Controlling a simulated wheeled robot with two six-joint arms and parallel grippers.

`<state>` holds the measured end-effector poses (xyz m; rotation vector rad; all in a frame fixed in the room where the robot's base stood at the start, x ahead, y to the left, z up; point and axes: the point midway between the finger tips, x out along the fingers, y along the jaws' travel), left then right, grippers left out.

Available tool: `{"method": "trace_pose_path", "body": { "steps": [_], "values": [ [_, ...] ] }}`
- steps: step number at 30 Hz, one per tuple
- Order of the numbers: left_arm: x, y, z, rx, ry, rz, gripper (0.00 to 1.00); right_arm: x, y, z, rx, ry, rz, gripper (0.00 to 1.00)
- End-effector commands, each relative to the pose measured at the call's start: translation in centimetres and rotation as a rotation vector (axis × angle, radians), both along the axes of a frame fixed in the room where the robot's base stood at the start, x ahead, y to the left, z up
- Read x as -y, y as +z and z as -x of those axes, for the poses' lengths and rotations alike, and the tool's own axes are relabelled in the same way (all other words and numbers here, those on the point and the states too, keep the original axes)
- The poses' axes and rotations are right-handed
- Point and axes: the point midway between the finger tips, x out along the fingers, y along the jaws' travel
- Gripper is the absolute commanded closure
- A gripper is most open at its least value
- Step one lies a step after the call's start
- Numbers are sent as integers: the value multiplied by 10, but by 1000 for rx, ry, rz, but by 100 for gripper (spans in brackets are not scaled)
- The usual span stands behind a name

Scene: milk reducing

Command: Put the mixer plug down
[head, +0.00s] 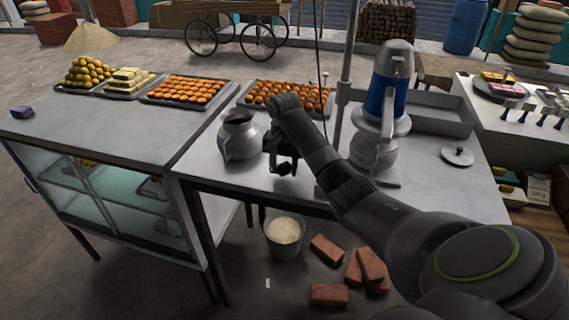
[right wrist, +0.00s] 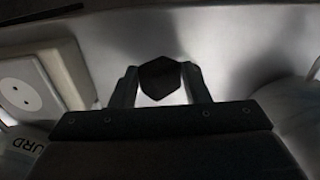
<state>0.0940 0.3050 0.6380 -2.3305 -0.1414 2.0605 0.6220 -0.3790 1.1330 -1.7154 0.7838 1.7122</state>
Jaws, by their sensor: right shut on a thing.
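My right gripper (head: 283,160) is low over the grey metal table (head: 225,180), between the metal pot and the mixer. In the right wrist view my right gripper (right wrist: 160,85) is shut on the black mixer plug (right wrist: 160,74), which shows between its two fingers. I cannot tell whether the plug touches the surface below it. A white socket (right wrist: 20,92) with two holes shows at the left of the right wrist view. My left gripper is not in view.
A metal pot (head: 239,137) stands just left of the gripper. Trays of orange sweets (head: 186,89) lie farther back. A round lid (head: 457,156) lies right of the mixer. A bucket (head: 285,236) and several bricks (head: 326,250) are on the floor in front.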

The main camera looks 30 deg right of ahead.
Motion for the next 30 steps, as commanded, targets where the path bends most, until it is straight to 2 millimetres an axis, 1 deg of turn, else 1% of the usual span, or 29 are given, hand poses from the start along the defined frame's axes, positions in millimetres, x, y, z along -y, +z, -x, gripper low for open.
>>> {"method": "trace_pose_path", "body": {
  "steps": [1,8,17,23,24,28,30],
  "values": [
    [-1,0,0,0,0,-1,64,0,-3,1,1,-1,1,94],
    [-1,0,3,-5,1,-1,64,0,-3,1,1,-1,2,94],
    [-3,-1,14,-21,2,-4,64,0,-12,1,1,-1,1,94],
    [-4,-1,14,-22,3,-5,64,0,-15,1,1,-1,1,94],
    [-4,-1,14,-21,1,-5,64,0,-15,1,1,-1,1,52],
    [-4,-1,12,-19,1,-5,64,0,-15,1,1,-1,1,36],
    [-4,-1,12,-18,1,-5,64,-1,-15,1,0,-1,0,36]
  ]
}}
